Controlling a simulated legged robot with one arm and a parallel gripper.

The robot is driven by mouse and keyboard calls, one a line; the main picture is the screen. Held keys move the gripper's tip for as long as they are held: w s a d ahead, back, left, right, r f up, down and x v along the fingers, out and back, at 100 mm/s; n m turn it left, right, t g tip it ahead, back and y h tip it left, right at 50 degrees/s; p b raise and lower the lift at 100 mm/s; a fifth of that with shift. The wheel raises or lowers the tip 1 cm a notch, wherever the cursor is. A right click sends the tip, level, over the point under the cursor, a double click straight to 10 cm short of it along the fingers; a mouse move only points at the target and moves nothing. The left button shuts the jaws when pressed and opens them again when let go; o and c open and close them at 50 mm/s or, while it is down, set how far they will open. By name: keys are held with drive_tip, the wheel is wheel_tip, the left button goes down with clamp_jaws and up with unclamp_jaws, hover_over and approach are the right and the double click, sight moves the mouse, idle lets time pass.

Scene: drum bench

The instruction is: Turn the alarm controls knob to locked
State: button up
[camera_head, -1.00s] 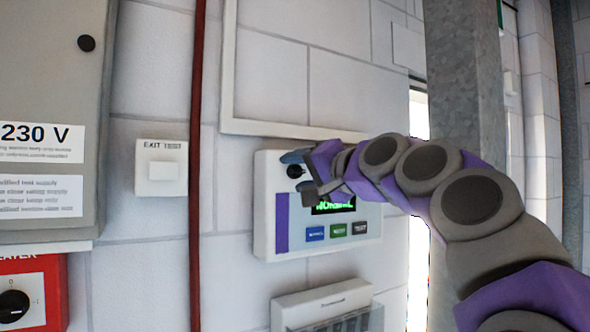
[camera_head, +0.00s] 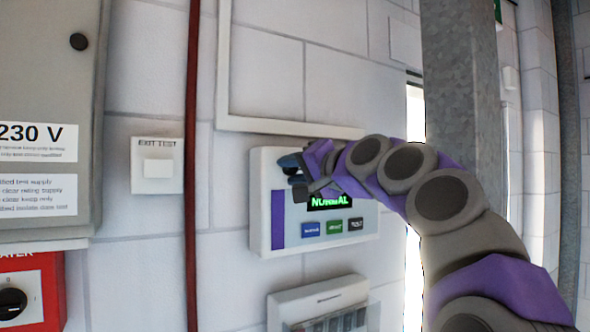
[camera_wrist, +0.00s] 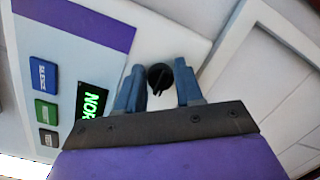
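The alarm control panel (camera_head: 261,205) is a white box on the wall with a purple stripe, a green display reading NORMAL (camera_head: 329,201) and a row of buttons. Its black knob (camera_wrist: 159,78) sits between my gripper's two blue fingers (camera_wrist: 161,84) in the wrist view. The knob's ridge runs nearly along the fingers there. The fingers stand apart on either side of the knob; I cannot tell whether either touches it. In the head view my gripper (camera_head: 296,175) is at the panel's upper left and mostly hides the knob.
A white EXIT TEST box (camera_head: 157,165), a red pipe (camera_head: 193,120) and a grey 230 V cabinet (camera_head: 40,105) are to the left. A white frame (camera_head: 290,127) edges the wall above the panel. Another white box (camera_head: 318,298) is below. A grey post (camera_head: 460,90) stands at right.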

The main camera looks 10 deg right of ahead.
drive_tip(key=shift+d+r, duration=0.25)
drive_tip(key=shift+d, duration=0.15)
drive_tip(key=c, duration=0.4)
drive_tip(key=shift+a, duration=0.1)
drive_tip(key=n+b, duration=0.1)
drive_tip(key=n, duration=0.2)
drive_tip(key=shift+r+n, duration=0.15)
drive_tip(key=shift+n, duration=0.25)
drive_tip(key=n, duration=0.2)
drive_tip(key=shift+d+r+n+h, duration=0.1)
drive_tip(key=shift+d+n+h, duration=0.1)
drive_tip(key=shift+n+h, duration=0.15)
drive_tip(key=shift+n, duration=0.35)
drive_tip(key=shift+a+n+h, duration=0.1)
drive_tip(key=shift+n+h, duration=0.4)
drive_tip(key=shift+n, duration=1.7)
drive_tip(key=shift+a+n+h, duration=0.1)
drive_tip(key=shift+n+h, duration=0.35)
drive_tip(key=shift+n, duration=1.75)
